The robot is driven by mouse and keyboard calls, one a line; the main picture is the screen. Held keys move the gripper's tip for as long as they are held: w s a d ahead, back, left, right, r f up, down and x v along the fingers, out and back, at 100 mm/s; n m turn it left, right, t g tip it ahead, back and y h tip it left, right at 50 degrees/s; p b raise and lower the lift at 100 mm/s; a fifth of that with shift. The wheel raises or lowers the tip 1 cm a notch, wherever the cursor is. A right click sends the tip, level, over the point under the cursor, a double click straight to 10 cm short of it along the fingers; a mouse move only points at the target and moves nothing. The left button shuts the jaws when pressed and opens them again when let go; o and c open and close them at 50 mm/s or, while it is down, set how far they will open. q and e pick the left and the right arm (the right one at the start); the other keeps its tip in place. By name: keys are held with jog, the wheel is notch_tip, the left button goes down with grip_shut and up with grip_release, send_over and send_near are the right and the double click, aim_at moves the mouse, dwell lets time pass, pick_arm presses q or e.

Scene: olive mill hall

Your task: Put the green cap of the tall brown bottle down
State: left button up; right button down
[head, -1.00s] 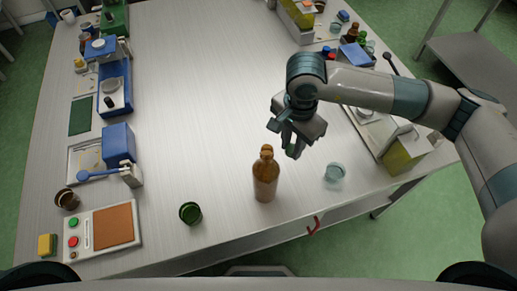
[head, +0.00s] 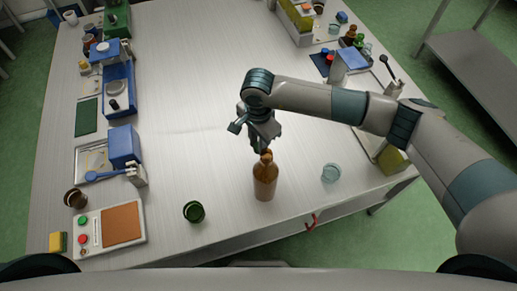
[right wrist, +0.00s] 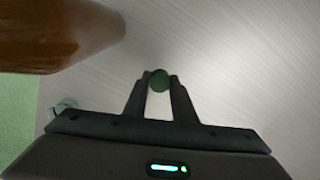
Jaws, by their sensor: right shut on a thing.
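The tall brown bottle (head: 265,183) stands upright near the front of the table, its neck without a cap. Its brown side also shows at the upper left of the right wrist view (right wrist: 60,35). My right gripper (head: 262,147) is just behind the bottle's top in the head view. In the right wrist view its fingers are shut on the small round green cap (right wrist: 159,80), which is held at the fingertips, with bare table beyond. The cap cannot be made out in the head view. My left gripper is not in view.
A device with an orange plate (head: 121,225) is at the front left. Equipment lines both sides. The table's middle (head: 190,100) is clear.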

aim_at(258, 156)
jog(key=shift+f+p, duration=0.4)
notch_tip(258, 156, down, 2)
jog(key=shift+f+p, duration=0.1)
jog(key=shift+p, duration=0.5)
jog(key=shift+f, duration=0.5)
jog(key=shift+f, duration=0.15)
jog(key=c, duration=1.5)
grip_release()
jog(key=shift+o, duration=0.2)
jog(key=shift+r, duration=0.25)
